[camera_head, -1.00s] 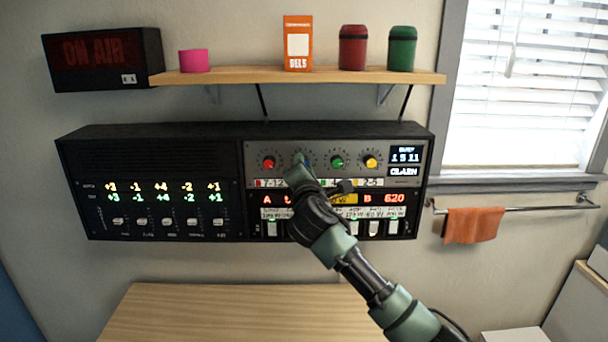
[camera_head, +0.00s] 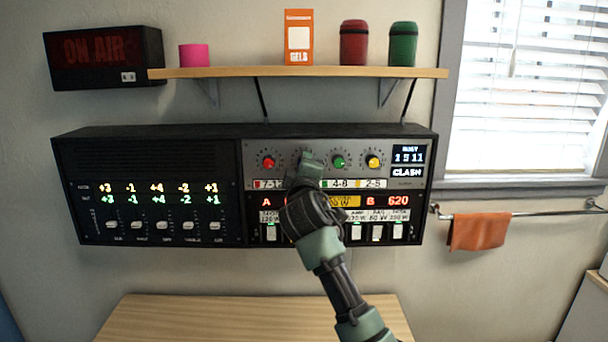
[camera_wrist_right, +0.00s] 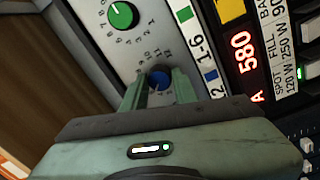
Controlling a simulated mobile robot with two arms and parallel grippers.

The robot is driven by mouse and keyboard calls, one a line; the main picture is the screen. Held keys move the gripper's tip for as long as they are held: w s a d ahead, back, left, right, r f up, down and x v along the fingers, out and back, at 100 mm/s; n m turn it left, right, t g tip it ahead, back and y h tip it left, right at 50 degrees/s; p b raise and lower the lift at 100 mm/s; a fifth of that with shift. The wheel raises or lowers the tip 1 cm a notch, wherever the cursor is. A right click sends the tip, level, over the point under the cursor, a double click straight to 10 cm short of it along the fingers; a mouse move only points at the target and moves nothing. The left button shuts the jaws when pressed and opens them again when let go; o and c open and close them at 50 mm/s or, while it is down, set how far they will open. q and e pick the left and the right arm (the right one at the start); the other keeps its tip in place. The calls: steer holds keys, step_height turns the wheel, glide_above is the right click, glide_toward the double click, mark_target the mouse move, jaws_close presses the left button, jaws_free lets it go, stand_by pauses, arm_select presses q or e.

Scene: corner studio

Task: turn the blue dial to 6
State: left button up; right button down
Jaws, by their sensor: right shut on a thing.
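The blue dial (camera_wrist_right: 159,79) is on the grey right-hand panel of the console. In the right wrist view it sits between the two green fingers of my right gripper (camera_wrist_right: 160,88), which is shut on it. In the head view my right gripper (camera_head: 308,160) covers the dial, between the red dial (camera_head: 268,162) and the green dial (camera_head: 338,162). The dial's pointer and much of its number scale are hidden by the fingers. A label with a blue square and "1-6" (camera_wrist_right: 200,50) is beside it in the wrist view. My left gripper is not in view.
A yellow dial (camera_head: 373,162) is farther right, beside a small screen (camera_head: 407,158) reading "CLASH". White switches (camera_head: 397,231) line the panel's lower edge. A shelf (camera_head: 300,73) with small containers is above the console. A wooden surface (camera_head: 180,315) is below.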

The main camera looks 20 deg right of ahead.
steer(key=m+b, duration=0.2)
steer(key=m, duration=0.3)
steer(key=shift+f, duration=0.15)
steer(key=shift+m, duration=0.3)
stand_by(0.3)
steer(key=c, duration=1.1)
jaws_free()
steer(key=b+v, duration=0.3)
steer(key=v, duration=0.4)
steer(key=shift+s+a, duration=0.25)
steer(key=shift+s, duration=0.1)
